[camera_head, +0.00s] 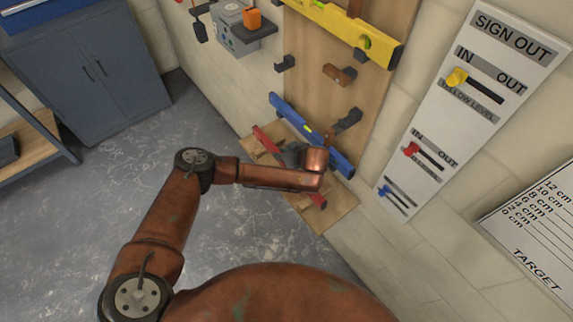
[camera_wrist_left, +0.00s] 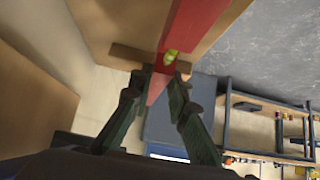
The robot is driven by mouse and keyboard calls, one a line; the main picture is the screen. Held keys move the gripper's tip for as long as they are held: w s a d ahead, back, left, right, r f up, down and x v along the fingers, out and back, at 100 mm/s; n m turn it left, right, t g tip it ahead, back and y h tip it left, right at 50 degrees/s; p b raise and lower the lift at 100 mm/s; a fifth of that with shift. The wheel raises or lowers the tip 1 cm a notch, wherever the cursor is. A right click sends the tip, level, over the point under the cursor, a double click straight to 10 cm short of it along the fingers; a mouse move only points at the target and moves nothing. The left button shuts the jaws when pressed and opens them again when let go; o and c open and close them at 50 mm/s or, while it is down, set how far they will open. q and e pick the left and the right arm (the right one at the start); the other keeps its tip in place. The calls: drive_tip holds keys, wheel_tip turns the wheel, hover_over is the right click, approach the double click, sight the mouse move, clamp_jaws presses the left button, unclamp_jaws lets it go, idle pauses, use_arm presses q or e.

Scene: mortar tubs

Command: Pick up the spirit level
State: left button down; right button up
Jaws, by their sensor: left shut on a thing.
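A red spirit level (camera_head: 263,139) lies low at the wall, partly hidden behind my left arm; its other end shows past the arm. In the left wrist view the red spirit level (camera_wrist_left: 185,35), with a yellow-green vial, runs down between my fingers. My left gripper (camera_head: 291,156) is shut on it; the fingers (camera_wrist_left: 157,88) stand on either side. I cannot tell whether it is clear of its support. A blue spirit level (camera_head: 338,160) hangs just above, and a yellow spirit level (camera_head: 325,17) higher up. My right gripper is not in view.
A wooden backboard (camera_head: 312,75) carries dark brackets and a small brown block (camera_head: 339,74). A sign-out board (camera_head: 447,125) with coloured sliders and a target chart (camera_head: 540,215) are to the right. A grey cabinet (camera_head: 85,75) stands left. The floor between is clear.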

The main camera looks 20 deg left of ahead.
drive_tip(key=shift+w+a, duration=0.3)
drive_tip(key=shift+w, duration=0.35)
use_arm(q)
drive_tip(key=shift+r, duration=0.15)
